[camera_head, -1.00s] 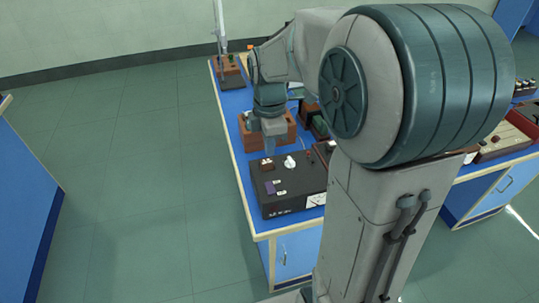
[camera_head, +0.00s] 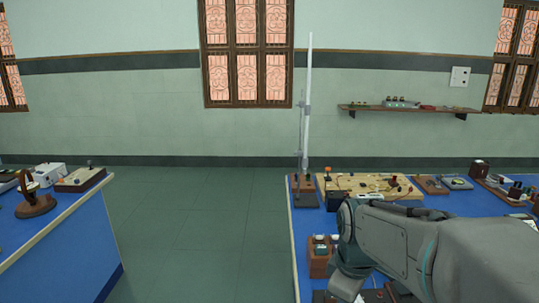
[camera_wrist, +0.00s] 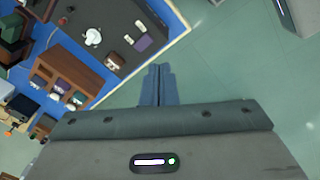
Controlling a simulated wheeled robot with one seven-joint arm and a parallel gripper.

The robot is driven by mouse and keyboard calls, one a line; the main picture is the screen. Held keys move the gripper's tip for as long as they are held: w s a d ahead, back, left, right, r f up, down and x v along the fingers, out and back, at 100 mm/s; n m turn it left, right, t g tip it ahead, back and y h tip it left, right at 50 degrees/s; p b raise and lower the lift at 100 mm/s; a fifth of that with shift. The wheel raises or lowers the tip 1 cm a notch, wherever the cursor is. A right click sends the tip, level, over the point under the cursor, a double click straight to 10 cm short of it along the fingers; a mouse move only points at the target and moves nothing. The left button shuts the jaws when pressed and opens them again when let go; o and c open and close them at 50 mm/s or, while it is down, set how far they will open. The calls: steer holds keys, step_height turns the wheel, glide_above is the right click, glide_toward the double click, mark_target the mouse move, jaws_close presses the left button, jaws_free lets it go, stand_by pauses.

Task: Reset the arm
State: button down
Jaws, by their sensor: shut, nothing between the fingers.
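My gripper (camera_wrist: 158,84) shows in the wrist view with its two blue-grey fingers together and nothing between them. It points over the green floor, close to the edge of the blue bench (camera_wrist: 92,20). In the head view my arm reaches over the right-hand blue bench (camera_head: 298,262), and the fingers are out of sight there.
A dark box with a white knob (camera_wrist: 92,37) and a brown wooden block (camera_wrist: 62,75) lie on the bench near my gripper. In the head view a tall white rod on a stand (camera_head: 307,110) rises at the bench corner. The floor (camera_head: 205,225) between the benches is clear.

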steer(key=s+m+t, duration=0.1)
steer(key=s+m, duration=0.7)
steer(key=m, duration=0.1)
steer(key=shift+s+a+f+m+t, duration=0.2)
steer(key=shift+a+f+m+t, duration=0.05)
steer(key=shift+a+m+t, duration=0.05)
steer(key=c, duration=1.3)
jaws_free()
steer(key=shift+s+f+m, duration=0.1)
steer(key=shift+s+m, duration=0.1)
steer(key=shift+m, duration=0.2)
steer(key=shift+o, duration=0.3)
steer(key=w+d+f+g+b, duration=0.1)
steer(key=w+f+g+b, duration=0.1)
steer(key=w, duration=1.5)
steer(key=shift+w+d+g+b, duration=0.25)
steer(key=shift+g+b, duration=0.25)
steer(key=shift+b, duration=0.35)
step_height(320, 180, down, 14)
steer(key=shift+r, duration=0.1)
jaws_close()
